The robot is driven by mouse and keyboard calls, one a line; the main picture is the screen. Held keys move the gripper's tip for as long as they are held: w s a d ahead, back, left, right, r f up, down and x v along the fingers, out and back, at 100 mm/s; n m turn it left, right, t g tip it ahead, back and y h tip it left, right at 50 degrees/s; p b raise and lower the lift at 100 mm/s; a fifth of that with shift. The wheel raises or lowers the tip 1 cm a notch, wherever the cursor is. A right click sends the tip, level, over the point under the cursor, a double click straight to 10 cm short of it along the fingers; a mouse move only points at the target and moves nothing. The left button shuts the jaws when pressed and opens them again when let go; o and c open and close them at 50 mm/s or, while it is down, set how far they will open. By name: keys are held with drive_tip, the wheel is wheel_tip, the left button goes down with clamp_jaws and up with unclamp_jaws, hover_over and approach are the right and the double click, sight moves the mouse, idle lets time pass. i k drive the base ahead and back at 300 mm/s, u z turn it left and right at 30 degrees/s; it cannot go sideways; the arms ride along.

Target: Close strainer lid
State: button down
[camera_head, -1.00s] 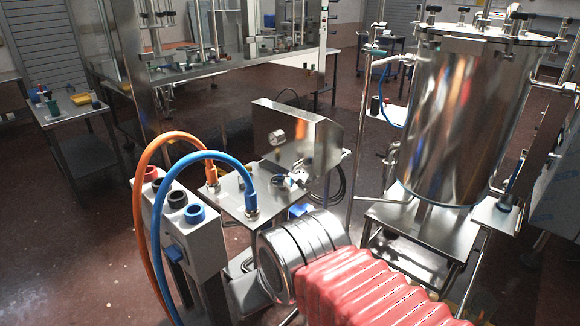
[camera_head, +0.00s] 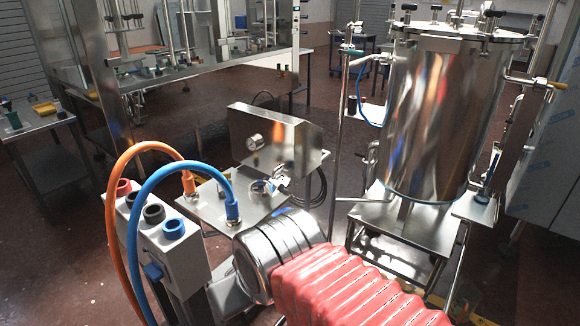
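A large polished steel tank (camera_head: 440,125) stands upright at the right on a steel stand. Its round flat lid (camera_head: 461,31) sits level on the rim, with several black-knobbed clamps around it. I cannot tell whether this tank is the strainer, and no other strainer lid is clearly visible. My arm shows at the bottom centre as a red ribbed sleeve and a banded steel joint, in front of and below the tank. My gripper's fingers are not visible, so whether it holds anything cannot be seen.
A steel box with a round gauge (camera_head: 275,137) stands left of the tank. An orange hose (camera_head: 117,200) and a blue hose (camera_head: 134,222) arch beside a knobbed box (camera_head: 163,245). A side table (camera_head: 38,124) stands far left. Dark red floor is open at the left.

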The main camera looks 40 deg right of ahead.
sight(278, 179)
drive_tip(key=i, duration=0.85)
drive_tip(key=u, duration=0.05)
